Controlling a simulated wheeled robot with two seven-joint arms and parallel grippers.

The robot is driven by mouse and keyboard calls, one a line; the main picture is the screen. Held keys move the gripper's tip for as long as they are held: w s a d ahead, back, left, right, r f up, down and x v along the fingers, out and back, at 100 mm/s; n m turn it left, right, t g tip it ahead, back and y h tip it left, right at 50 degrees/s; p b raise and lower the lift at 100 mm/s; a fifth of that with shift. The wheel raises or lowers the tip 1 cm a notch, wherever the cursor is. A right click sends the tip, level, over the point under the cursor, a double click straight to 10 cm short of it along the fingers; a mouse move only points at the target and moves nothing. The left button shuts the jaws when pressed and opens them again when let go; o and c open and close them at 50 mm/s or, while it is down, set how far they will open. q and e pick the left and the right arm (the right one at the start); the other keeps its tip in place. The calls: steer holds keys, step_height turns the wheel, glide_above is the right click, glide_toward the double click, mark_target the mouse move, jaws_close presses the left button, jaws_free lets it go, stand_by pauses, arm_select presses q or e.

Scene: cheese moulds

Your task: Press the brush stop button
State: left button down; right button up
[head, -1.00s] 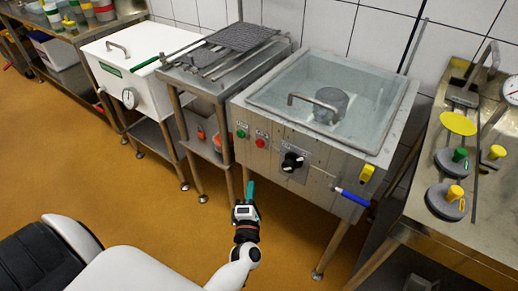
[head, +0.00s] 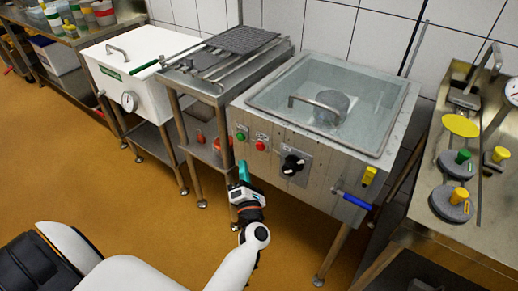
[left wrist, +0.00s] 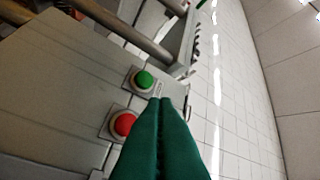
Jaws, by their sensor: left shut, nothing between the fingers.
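The red button (head: 260,145) sits on the front panel of the steel washing machine (head: 228,160), to the right of a green button (head: 240,136). In the left wrist view the red button (left wrist: 125,124) and the green button (left wrist: 144,79) show to the left of my fingers. My left gripper (head: 244,168) is shut and empty, its green fingertips below the two buttons in the head view. In the left wrist view its shut fingers (left wrist: 165,105) point toward the panel near the buttons; I cannot tell whether they touch it. My right gripper is not in view.
A black knob (head: 292,165), a blue-handled valve (head: 354,199) and a yellow item (head: 369,175) are on the machine's front. A steel rack table (head: 215,85) stands to the left. A steel table with grey moulds (head: 450,205) stands to the right.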

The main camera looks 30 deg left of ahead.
mark_target(258, 155)
arm_select(q)
steer(key=w, duration=0.1)
steer(key=w+b, duration=0.1)
steer(key=w, duration=0.3)
steer(key=shift+w+d, duration=0.2)
steer(key=shift+d, duration=0.05)
stand_by(0.6)
steer(key=shift+b, duration=0.35)
stand_by(0.9)
steer(key=shift+w, duration=0.4)
steer(key=shift+w+b, duration=0.4)
steer(key=shift+w, duration=0.1)
stand_by(0.5)
steer(key=shift+s, duration=0.15)
steer(key=shift+s+p, duration=0.35)
steer(key=shift+s, duration=0.4)
